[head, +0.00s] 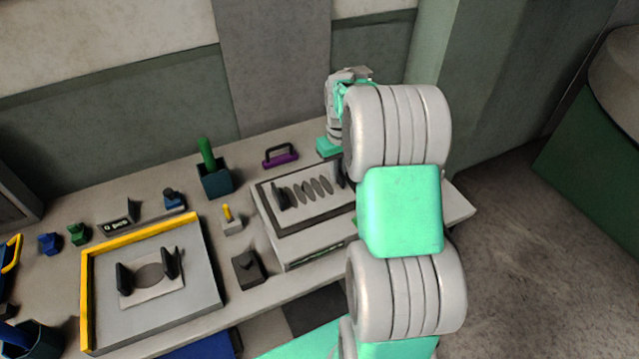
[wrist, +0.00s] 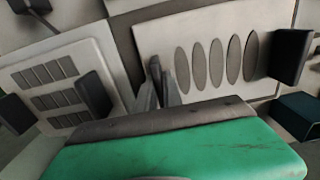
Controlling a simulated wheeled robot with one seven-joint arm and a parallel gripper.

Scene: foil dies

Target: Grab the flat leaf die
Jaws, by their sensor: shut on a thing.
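The flat leaf die (head: 318,196) is a pale plate with a row of several leaf-shaped openings and a black upright grip at each end. It lies on a light case on the bench and also shows in the wrist view (wrist: 205,28). Its far grip (wrist: 288,55) stands free. My gripper (wrist: 160,88) is shut at the die's near end, on its other grip, which the fingers mostly hide. In the head view my arm covers the gripper's fingertips and part of the die's right end. I cannot tell any gap under the die.
Another die (wrist: 55,75) with rectangular openings lies close beside my gripper. A yellow-edged tray (head: 205,262) holds a single-oval die (head: 150,290). A teal holder (head: 214,182), a purple-handled tool (head: 280,158) and a dark block (head: 248,270) stand nearby.

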